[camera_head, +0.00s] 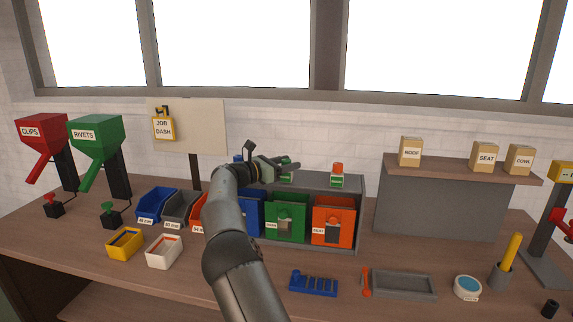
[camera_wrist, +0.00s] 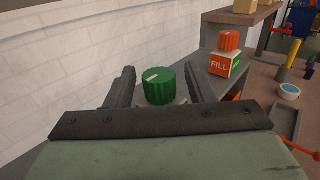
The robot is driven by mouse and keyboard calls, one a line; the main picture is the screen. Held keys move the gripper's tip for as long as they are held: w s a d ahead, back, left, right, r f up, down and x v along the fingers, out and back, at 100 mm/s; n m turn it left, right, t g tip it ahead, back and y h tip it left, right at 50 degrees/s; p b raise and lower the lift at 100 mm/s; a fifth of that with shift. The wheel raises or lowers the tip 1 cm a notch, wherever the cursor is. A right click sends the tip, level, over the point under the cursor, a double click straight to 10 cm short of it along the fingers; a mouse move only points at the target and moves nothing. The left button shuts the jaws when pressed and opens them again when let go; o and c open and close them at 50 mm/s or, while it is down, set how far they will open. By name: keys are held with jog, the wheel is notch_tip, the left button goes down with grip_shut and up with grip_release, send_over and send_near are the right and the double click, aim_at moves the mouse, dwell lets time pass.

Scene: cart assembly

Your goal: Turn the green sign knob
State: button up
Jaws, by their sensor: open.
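The green knob (camera_wrist: 159,87) has a ribbed side and a pale pointer line on its top. In the wrist view it shows between the two fingers of my gripper (camera_wrist: 162,80), with a gap visible on each side. My gripper is open and holds nothing. In the head view my gripper (camera_head: 292,170) is above the grey shelf unit at the back of the bench. Green bits of the knob (camera_head: 286,159) show by the fingers there, partly hidden by them. I cannot tell from these views how far down the fingers reach along the knob.
An orange knob (camera_wrist: 229,40) sits on a sign block marked FILL (camera_wrist: 222,65) to the right. Below are a green bin (camera_head: 287,217) and an orange bin (camera_head: 333,221). A wooden shelf (camera_head: 455,166) with labelled boxes stands farther right. A white wall is close behind.

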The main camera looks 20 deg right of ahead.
jog(key=s+a+b, duration=0.2)
jog(key=a, duration=1.5)
jog(key=shift+s, duration=0.3)
jog(key=s+d+f+m+g+y, duration=0.1)
jog(key=s+d+f+m+y, duration=0.35)
jog(key=s, duration=0.35)
jog(key=s+d+f+m+g+y, duration=0.25)
jog(key=s+d+f+y, duration=0.2)
jog(key=s, duration=0.45)
jog(key=s+a+f+m+y, duration=0.3)
jog(key=s+a+m, duration=0.1)
jog(key=s, duration=0.6)
jog(key=s+a+f+m+y, duration=0.3)
jog(key=s+a, duration=0.3)
jog(key=s, duration=0.4)
jog(key=s+a+f+m+t+y, duration=0.1)
jog(key=s+a+f+m+y, duration=0.2)
jog(key=s, duration=0.7)
jog(key=shift+s+a+f+m, duration=0.15)
jog(key=shift+s+a+m, duration=0.25)
jog(key=shift+a+m, duration=0.65)
jog(key=shift+d, duration=0.15)
